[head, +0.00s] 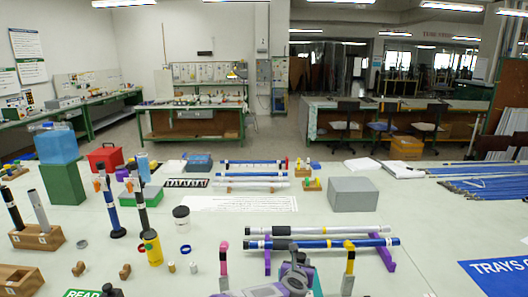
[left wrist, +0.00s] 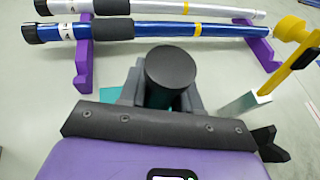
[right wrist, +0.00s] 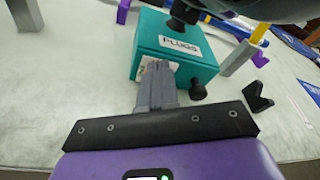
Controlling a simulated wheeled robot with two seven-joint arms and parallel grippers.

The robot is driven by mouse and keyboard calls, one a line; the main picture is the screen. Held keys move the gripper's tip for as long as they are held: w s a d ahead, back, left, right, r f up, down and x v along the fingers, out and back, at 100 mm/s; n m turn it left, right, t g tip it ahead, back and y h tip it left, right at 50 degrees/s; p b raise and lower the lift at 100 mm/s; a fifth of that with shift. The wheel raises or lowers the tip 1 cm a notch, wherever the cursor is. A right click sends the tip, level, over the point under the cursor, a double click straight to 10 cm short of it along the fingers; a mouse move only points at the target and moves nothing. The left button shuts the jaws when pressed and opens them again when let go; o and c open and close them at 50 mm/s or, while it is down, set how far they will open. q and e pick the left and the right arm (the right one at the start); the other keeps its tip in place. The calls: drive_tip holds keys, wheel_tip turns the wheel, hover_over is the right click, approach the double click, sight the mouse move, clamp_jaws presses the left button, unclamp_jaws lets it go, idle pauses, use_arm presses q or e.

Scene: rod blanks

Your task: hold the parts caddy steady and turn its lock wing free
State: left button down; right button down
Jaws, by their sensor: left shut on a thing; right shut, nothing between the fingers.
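The parts caddy is a teal box (right wrist: 172,52) labelled PLUGS, standing on the table in the right wrist view. A black round knob (right wrist: 184,14) stands on its top, and a smaller black knob (right wrist: 198,90) sticks out low at its near right side. I cannot tell for sure which part is the lock wing. My left gripper (left wrist: 168,90) is shut on the black top knob (left wrist: 170,66), with teal showing below; it also shows in the head view (head: 297,264). My right gripper (right wrist: 157,72) is shut and empty at the caddy's near face, covering part of a second label.
Behind the caddy, a purple rack (head: 384,252) carries a white rod (head: 330,231) and a blue rod (head: 320,244). A yellow-and-black post (head: 349,265) and a pink-topped post (head: 224,262) flank it. A black V-shaped piece (right wrist: 258,97) lies right of the caddy.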

use_arm(q)
drive_tip(key=shift+r, duration=0.1)
use_arm(e)
drive_tip(key=shift+f, duration=0.3)
drive_tip(key=shift+a+f, duration=0.15)
drive_tip(key=shift+a, duration=0.4)
drive_tip(key=shift+a+r, duration=0.1)
drive_tip(key=shift+r, duration=0.25)
drive_tip(key=shift+s, duration=3)
